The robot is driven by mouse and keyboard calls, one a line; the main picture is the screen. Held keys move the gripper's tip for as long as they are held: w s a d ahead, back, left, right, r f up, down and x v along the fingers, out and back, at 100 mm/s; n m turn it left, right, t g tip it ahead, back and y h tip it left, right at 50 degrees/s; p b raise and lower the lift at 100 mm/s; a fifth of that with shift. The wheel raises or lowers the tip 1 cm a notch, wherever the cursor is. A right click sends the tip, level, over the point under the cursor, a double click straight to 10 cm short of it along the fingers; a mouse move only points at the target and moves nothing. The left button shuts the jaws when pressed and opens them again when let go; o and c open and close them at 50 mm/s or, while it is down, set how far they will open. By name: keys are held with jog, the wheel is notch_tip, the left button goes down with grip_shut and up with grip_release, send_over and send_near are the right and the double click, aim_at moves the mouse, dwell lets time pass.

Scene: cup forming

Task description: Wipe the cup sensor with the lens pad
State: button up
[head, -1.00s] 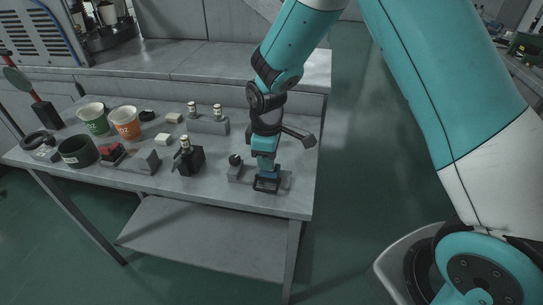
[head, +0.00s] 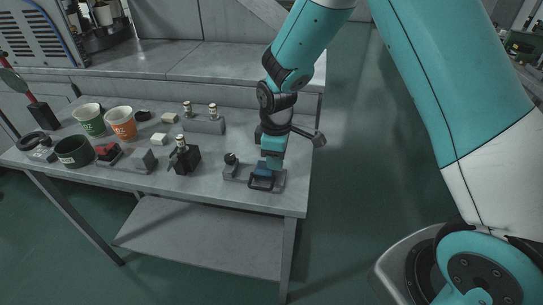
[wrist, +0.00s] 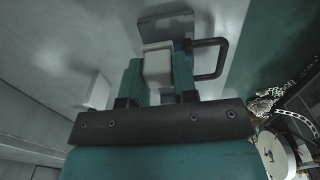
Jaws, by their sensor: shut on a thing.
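My gripper (wrist: 157,72) is shut on a pale block, which I take to be the lens pad (wrist: 157,62); it shows between the two teal fingers in the wrist view. In the head view my gripper (head: 270,162) is over the right end of a low grey base, and the pad is hidden there. On that base is a black loop-shaped frame (head: 261,184) with a blue face (head: 264,170), probably the cup sensor. The dark loop (wrist: 222,57) also shows right of the fingers in the wrist view. I cannot tell whether the pad touches the sensor.
A black knob (head: 231,159) stands on the left of the same base. The table front (head: 220,197) is clear.

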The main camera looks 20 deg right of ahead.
jog(key=r+p, duration=0.2)
jog(key=r, duration=0.2)
jog(key=shift+a, duration=0.2)
notch_tip(320, 180, up, 4)
jog(key=p, duration=0.3)
jog(key=shift+r, duration=0.15)
